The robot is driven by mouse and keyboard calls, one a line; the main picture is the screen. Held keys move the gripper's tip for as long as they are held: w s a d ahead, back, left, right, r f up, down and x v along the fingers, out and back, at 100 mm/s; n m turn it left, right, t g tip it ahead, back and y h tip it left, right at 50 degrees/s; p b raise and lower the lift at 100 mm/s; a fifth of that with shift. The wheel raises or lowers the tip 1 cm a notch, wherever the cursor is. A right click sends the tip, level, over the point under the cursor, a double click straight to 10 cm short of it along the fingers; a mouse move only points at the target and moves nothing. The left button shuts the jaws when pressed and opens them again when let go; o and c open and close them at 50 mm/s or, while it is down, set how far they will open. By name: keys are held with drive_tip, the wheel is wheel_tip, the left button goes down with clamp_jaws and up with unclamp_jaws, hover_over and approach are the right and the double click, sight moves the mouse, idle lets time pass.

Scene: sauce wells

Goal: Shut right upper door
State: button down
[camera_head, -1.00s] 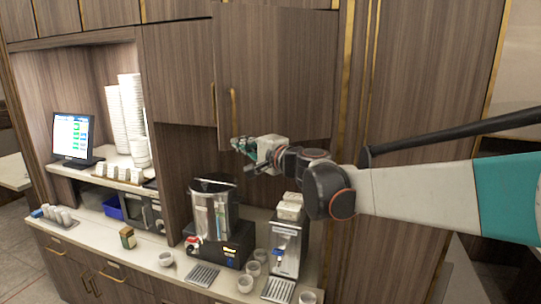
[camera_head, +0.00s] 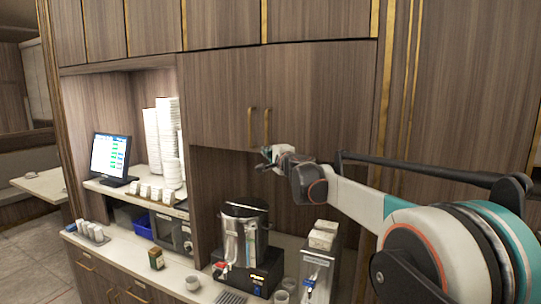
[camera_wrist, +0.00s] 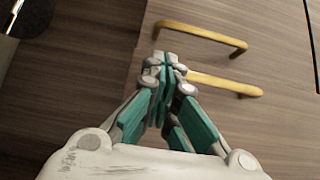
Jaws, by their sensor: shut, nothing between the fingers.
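The right upper door (camera_head: 320,85) is a wood-grain cabinet door with a vertical gold handle (camera_head: 267,126) near its lower left edge. In the head view it looks flush with the left upper door (camera_head: 215,95), which has its own gold handle (camera_head: 250,126). My gripper (camera_head: 266,155) is shut and empty at the door's lower left, just below the handle. In the wrist view the shut fingertips (camera_wrist: 163,58) lie over the wood close to the two gold handles (camera_wrist: 200,35). I cannot tell whether the fingertips touch the door.
Below stand a drink dispenser (camera_head: 243,240), a second machine (camera_head: 318,262) and cups (camera_head: 192,283) on the counter. Stacked white cups (camera_head: 163,140) and a monitor (camera_head: 110,155) stand in the left niche. The space under the doors is open.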

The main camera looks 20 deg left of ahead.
drive_tip(key=shift+w+a, duration=0.15)
drive_tip(key=shift+w, duration=1.2)
